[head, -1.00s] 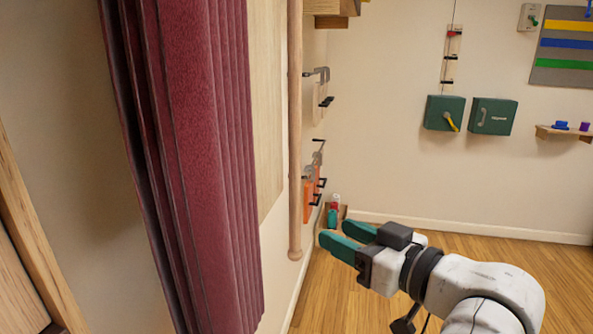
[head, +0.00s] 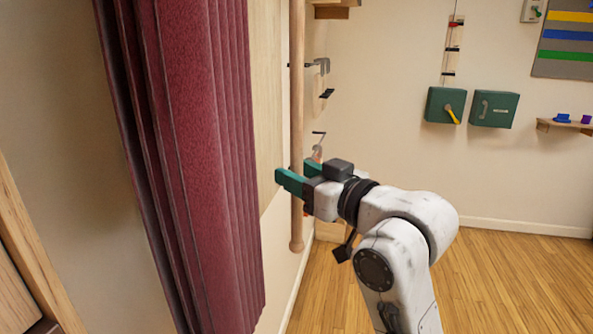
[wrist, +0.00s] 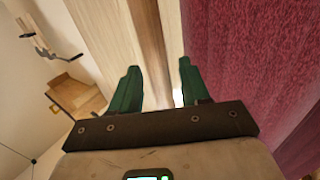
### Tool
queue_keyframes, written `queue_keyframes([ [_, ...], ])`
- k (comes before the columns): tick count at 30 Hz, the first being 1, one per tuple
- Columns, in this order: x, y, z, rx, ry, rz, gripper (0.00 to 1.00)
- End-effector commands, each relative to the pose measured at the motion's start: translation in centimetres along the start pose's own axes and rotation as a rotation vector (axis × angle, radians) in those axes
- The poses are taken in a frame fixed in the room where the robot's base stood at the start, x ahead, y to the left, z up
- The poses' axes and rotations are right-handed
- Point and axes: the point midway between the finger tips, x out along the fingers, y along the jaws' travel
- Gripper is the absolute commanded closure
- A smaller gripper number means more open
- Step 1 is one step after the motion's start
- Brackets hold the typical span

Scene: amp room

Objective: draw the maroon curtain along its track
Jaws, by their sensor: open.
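The maroon curtain (head: 200,150) hangs in vertical folds along the left wall in the head view. It fills the right side of the wrist view (wrist: 255,60). A wooden pole (head: 297,90) hangs upright just right of the curtain. My gripper (head: 298,174) is open at the pole's lower part, and its near finger covers a bit of the pole. In the wrist view the pole (wrist: 153,45) shows between the two teal fingers (wrist: 157,80). I cannot tell whether the fingers touch it. The curtain's track is out of view.
A pale wooden panel (head: 268,100) is on the wall behind the pole. Hooks and a clamp (head: 322,66) stick out of the wall beyond. Green boxes (head: 494,109) and a small shelf (head: 565,126) are on the far wall. The wooden floor (head: 500,275) at right is clear.

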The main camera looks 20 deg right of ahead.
Motion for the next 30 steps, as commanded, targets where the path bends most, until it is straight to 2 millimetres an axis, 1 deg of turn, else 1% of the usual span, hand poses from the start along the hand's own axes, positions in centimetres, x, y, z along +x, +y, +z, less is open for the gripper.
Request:
queue_keyframes([
  [4, 0.78, 0.0, 0.03, 0.0, -0.001, 0.0, 0.54],
  [12, 0.88, -0.01, 0.08, 0.0, -0.001, 0.0, 0.54],
  [14, 0.87, -0.01, 0.07, 0.0, -0.001, 0.0, 0.59],
  [27, 0.86, -0.01, 0.09, 0.0, -0.001, 0.0, 1.0],
  [30, 0.86, -0.01, 0.09, 0.0, -0.001, 0.0, 1.0],
])
